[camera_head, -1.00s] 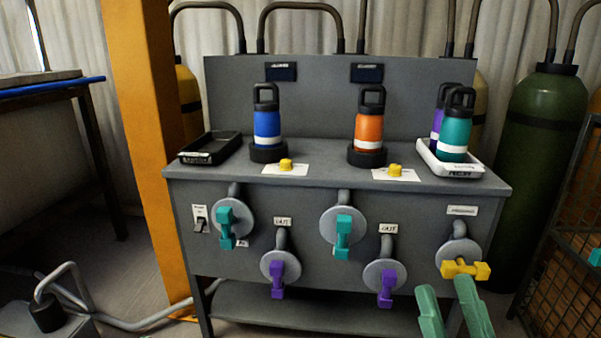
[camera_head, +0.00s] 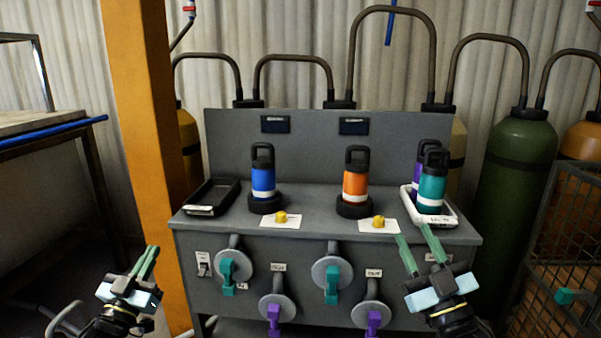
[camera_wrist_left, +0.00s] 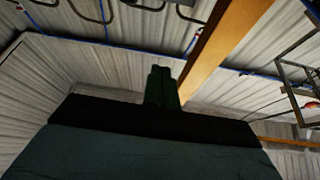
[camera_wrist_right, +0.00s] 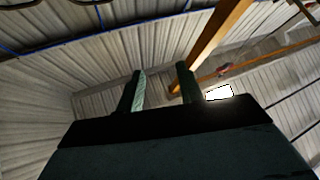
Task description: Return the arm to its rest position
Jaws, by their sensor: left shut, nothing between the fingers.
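My left gripper (camera_head: 147,263) is at the lower left in the head view, its green fingers together and pointing up, left of the orange post. In the left wrist view its fingers (camera_wrist_left: 161,88) are closed with nothing between them. My right gripper (camera_head: 418,248) is in front of the right part of the grey bench, its fingers apart and pointing up. In the right wrist view its fingers (camera_wrist_right: 160,92) are apart with nothing between them. The right fingers overlap the bench front in the head view and hide part of it.
The grey bench (camera_head: 300,198) carries a blue bottle (camera_head: 263,178), an orange bottle (camera_head: 355,184), a black tray (camera_head: 212,197) and a white tray (camera_head: 447,217) with a teal bottle (camera_head: 432,188) and a purple one. Valve handles project from its front. An orange post (camera_head: 150,150) and a wire cage (camera_head: 565,240) flank it.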

